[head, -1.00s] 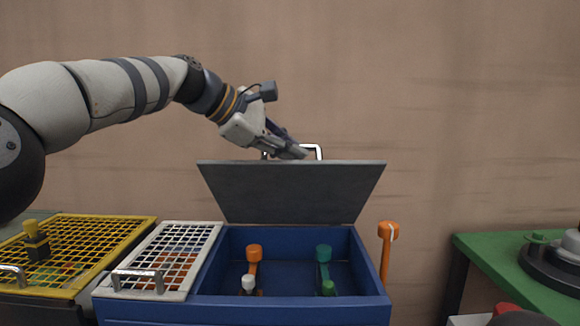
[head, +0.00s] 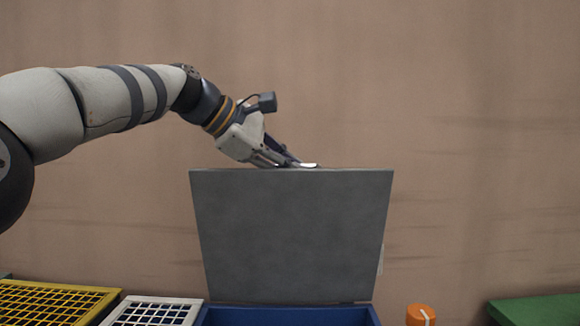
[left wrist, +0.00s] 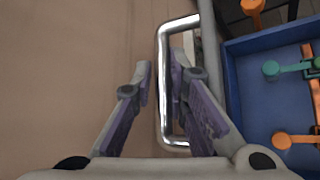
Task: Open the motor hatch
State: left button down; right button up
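The motor hatch (head: 292,235) is a grey lid on a blue box (head: 290,316). It stands raised, steeply upright, with its broad face toward me. Its shiny metal handle (left wrist: 163,85) is at the lid's top edge; in the head view it mostly hides behind my fingers. My left gripper (head: 292,162) is at that top edge. In the left wrist view its fingers (left wrist: 160,80) are apart, one on each side of the handle's long bar, with a visible gap on the left finger's side. My right gripper is not in view.
A yellow grid cover (head: 55,300) and a white grid cover (head: 150,312) lie at lower left. A green table (head: 540,310) is at lower right, with an orange knob (head: 420,315) beside the box. Orange and teal levers show inside the box in the left wrist view (left wrist: 295,140).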

pick_arm(q)
jog(key=shift+w+f, duration=0.1)
jog(key=shift+w, duration=0.45)
jog(key=shift+f, duration=0.1)
jog(key=c, duration=1.9)
grip_release()
jog(key=shift+w+f, duration=0.1)
jog(key=shift+f, duration=0.1)
jog(key=v, duration=1.2)
jog(key=shift+a+r, duration=0.2)
jog(key=shift+s+r, duration=0.35)
jog(key=shift+d, duration=0.15)
